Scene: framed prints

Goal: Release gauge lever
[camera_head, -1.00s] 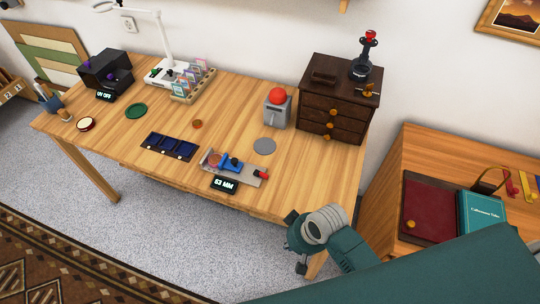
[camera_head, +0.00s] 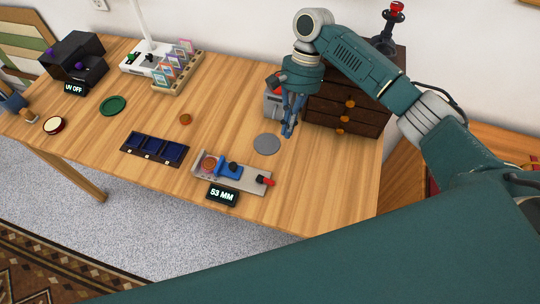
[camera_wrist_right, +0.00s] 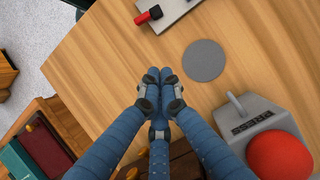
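The gauge (camera_head: 240,180) is a pale grey plate near the table's front edge, with a blue sliding block (camera_head: 229,170) and a copper-coloured disc (camera_head: 208,164) beside the block. Its lever (camera_head: 265,180) has a red tip at the right end. The display (camera_head: 222,195) in front reads 53 MM. In the right wrist view the lever's red tip (camera_wrist_right: 148,15) shows at the top. My right gripper (camera_head: 288,130) hangs above the table, behind and right of the lever and apart from it. Its blue fingers come together (camera_wrist_right: 158,78) with nothing seen between them. My left gripper is out of view.
A grey disc (camera_head: 267,144) lies by my right gripper. A grey device (camera_head: 272,105) with a red dome (camera_wrist_right: 280,158) stands beside it, partly hidden by my arm. A dark drawer chest (camera_head: 345,118) is behind. A dark three-part tray (camera_head: 155,148) lies left of the gauge.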

